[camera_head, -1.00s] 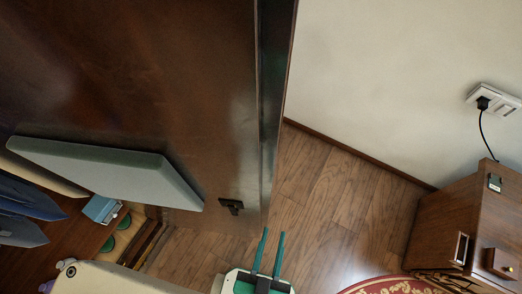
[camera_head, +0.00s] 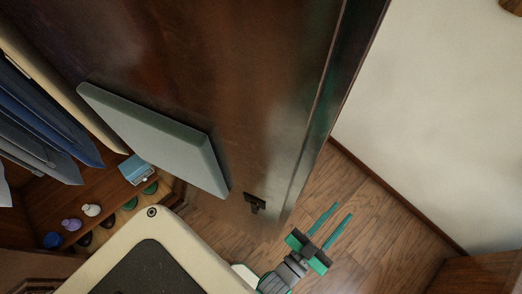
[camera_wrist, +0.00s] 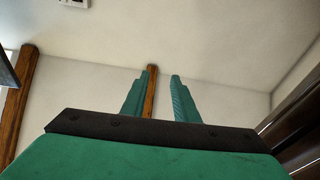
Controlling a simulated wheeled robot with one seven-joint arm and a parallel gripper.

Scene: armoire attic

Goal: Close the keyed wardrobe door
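The wardrobe door (camera_head: 215,75) is a tall dark brown panel standing open in the head view. A grey box-like panel (camera_head: 158,138) is fixed on its inner face. A small black lock or key fitting (camera_head: 255,202) sits near the door's free edge. My gripper (camera_head: 331,215) is to the right of that edge, low in the head view, with its two green fingers apart and nothing between them. It appears apart from the door. In the wrist view my gripper (camera_wrist: 159,80) shows spread fingers against a wall and a wooden strip.
The wardrobe interior at left holds hanging dark blue clothes (camera_head: 45,115), a light blue box (camera_head: 135,169) and small bottles (camera_head: 71,225). Wooden floor (camera_head: 370,205) is clear right of the door. A pale wall (camera_head: 440,120) and brown furniture (camera_head: 480,275) stand at right.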

